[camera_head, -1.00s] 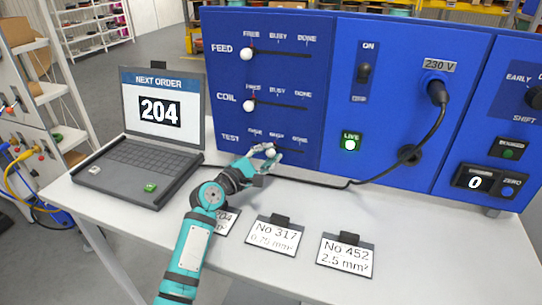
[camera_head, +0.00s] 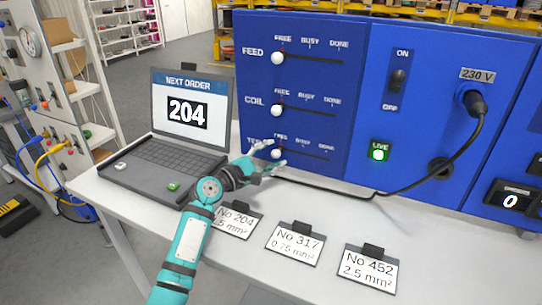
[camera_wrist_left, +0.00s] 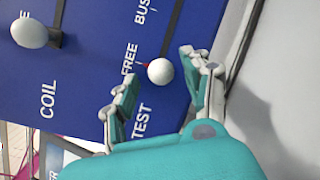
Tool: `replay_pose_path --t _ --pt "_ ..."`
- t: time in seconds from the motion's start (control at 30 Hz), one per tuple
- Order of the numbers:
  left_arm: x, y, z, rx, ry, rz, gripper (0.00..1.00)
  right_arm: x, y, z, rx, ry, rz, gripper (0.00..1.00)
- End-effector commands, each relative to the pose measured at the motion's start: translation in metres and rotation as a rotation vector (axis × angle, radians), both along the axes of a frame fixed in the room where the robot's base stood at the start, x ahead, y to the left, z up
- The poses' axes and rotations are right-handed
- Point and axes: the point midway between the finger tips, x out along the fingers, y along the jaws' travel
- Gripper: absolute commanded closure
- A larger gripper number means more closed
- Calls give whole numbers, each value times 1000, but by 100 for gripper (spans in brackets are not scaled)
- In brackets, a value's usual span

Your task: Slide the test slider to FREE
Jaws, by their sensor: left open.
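The test slider's white knob (camera_head: 276,154) is on the lowest track of the blue panel, under the FREE label at the left end. In the left wrist view the knob (camera_wrist_left: 160,71) is beside the word FREE, with its slot running away toward BUSY. My left gripper (camera_head: 277,152) is at the knob, open, with one finger on each side of it. In the left wrist view a gap shows between the knob and each finger. My right gripper is not in view.
The FEED knob (camera_head: 277,58) and COIL knob (camera_head: 277,111) are above, both at FREE. A laptop (camera_head: 178,130) showing 204 stands left. Cards for No 204, No 317 (camera_head: 295,243) and No 452 lie in front. A black cable (camera_head: 400,186) runs along the panel's right.

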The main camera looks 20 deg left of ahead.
Motion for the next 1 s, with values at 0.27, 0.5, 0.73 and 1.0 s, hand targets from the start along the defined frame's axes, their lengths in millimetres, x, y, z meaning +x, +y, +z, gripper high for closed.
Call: replay_pose_path --t 0.27,0.5,0.73,1.0 --pt "-14 5 -1 0 0 -1 51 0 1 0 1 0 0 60" --pt "-60 24 -1 2 2 0 51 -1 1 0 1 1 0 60" --pt "-98 39 -1 1 2 1 51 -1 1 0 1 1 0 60" --pt "-113 45 0 -1 0 0 51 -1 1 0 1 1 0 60"
